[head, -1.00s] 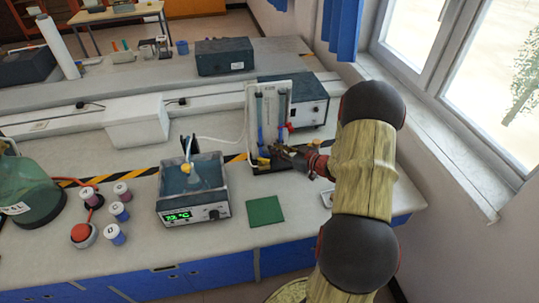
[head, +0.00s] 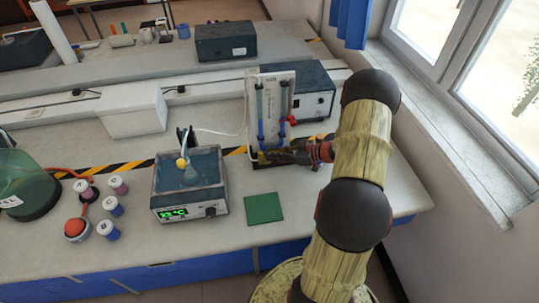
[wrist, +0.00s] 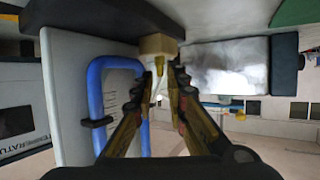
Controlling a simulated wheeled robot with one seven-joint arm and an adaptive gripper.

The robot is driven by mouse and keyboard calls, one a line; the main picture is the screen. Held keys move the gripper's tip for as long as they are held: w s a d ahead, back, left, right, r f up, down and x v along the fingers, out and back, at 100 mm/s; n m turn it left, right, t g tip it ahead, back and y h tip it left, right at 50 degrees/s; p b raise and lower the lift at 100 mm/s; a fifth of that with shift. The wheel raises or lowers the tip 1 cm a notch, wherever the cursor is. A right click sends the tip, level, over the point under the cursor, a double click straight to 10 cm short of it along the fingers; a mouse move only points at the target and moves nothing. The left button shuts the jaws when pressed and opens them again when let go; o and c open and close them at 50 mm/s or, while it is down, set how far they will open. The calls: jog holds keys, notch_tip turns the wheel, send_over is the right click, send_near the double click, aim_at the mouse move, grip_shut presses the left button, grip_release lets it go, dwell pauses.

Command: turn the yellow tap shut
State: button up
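The yellow tap (wrist: 157,45) shows in the wrist view as a pale yellow block with a small yellow stem pointing toward my fingers. It is at the foot of a white panel (wrist: 66,105) with a blue U-shaped tube (wrist: 95,95). My gripper (wrist: 162,76) is open, its fingertips a little apart on either side of the stem. I cannot tell whether either finger touches it. In the head view my gripper (head: 264,157) is at the base of the panel (head: 272,80) and hides most of the tap.
A water bath (head: 190,180) with a green display stands left of the panel, joined by a pale hose. A green mat (head: 263,208) lies in front. A grey box (head: 305,92) stands behind. The window wall is close on the right.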

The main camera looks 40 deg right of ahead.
jog(key=shift+w+a+f, duration=0.25)
jog(key=shift+w+a, duration=0.05)
jog(key=shift+w, duration=0.3)
grip_shut()
